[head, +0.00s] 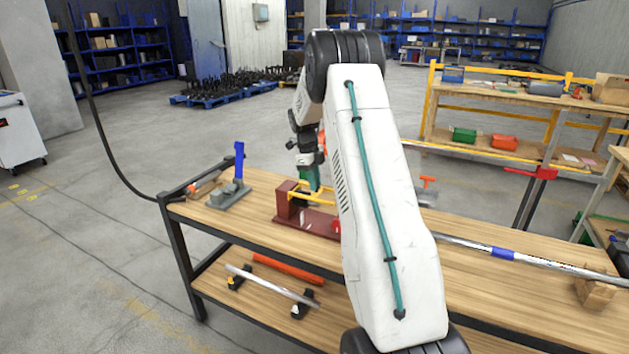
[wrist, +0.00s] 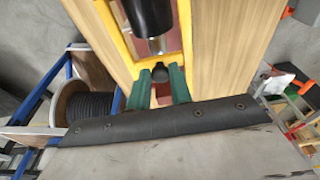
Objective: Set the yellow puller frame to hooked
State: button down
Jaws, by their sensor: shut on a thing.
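The yellow puller frame (head: 322,192) sits at the red screw-jack unit (head: 305,221) on the near workbench, partly hidden by my arm. In the wrist view the frame (wrist: 187,28) shows as two yellow bars with a crosspiece at the near end. A black knob (wrist: 160,74) is at that end, between my green fingers. My gripper (head: 310,178) is shut on this end of the frame; it also shows in the wrist view (wrist: 161,80). A black cylinder with a silver rod (wrist: 150,18) lies between the bars. I cannot tell whether the frame is hooked.
A grey stand with a blue lever (head: 238,170) is on the bench to the left. A small orange-handled item (head: 428,182) and a long silver bar with a blue band (head: 503,253) lie to the right. The lower shelf holds rods (head: 287,269).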

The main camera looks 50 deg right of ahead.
jog(key=c, duration=1.3)
grip_release()
jog(key=shift+f, duration=0.1)
jog(key=r, duration=0.2)
jog(key=w+r, duration=0.1)
jog(key=r, duration=0.4)
jog(key=shift+w+a+r, duration=0.2)
jog(key=shift+w+r, duration=0.05)
jog(key=shift+r, duration=0.1)
